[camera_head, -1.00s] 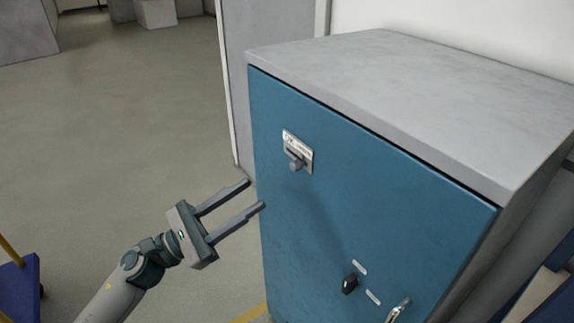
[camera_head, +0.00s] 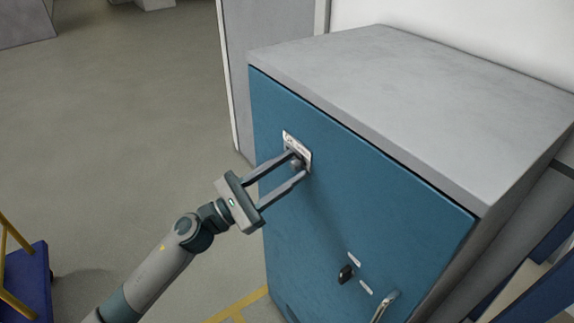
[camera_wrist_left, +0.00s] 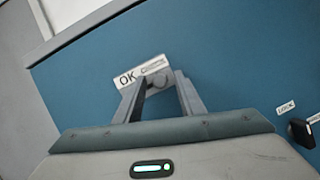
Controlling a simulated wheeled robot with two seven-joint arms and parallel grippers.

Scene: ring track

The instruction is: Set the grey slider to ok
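The grey slider (camera_head: 296,163) is a small knob on a pale label plate (camera_head: 291,143) high on the blue cabinet door. In the left wrist view the plate (camera_wrist_left: 126,78) reads "OK" at its left end, and the slider knob (camera_wrist_left: 157,81) sits to the right of that word. My left gripper (camera_head: 297,164) is open, with its fingertips at the plate, one on either side of the knob. I cannot tell whether either finger touches it. The fingertips hide part of the knob and plate. My right gripper is in neither view.
The blue cabinet (camera_head: 350,190) has a grey top. Lower on its door are a black knob (camera_head: 345,273), small labels and a metal handle (camera_head: 384,306). A blue cart (camera_head: 27,280) stands at the lower left. The floor left of the cabinet is clear.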

